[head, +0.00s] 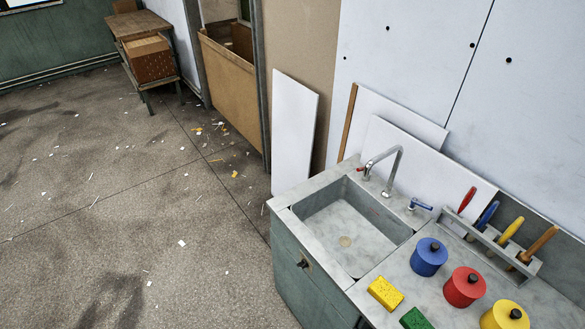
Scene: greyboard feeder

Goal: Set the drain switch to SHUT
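A grey sink basin (350,228) is set in the counter at the lower right. A round drain (345,241) shows on its floor, and the basin looks empty. A curved metal tap (385,165) stands behind the basin, with a small red-tipped handle (361,170) at its left. A small blue lever (420,205) sits on the counter right of the tap. No SHUT marking is readable, and I cannot tell which of these parts is the drain switch or how it is set. Neither of my grippers is in view.
Blue (429,259), red (464,288) and yellow (504,316) lidded pots stand right of the basin. A yellow sponge (385,293) and green sponge (415,319) lie near the front. A rack (492,243) holds colored-handled tools. Littered floor (140,220) is open at left.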

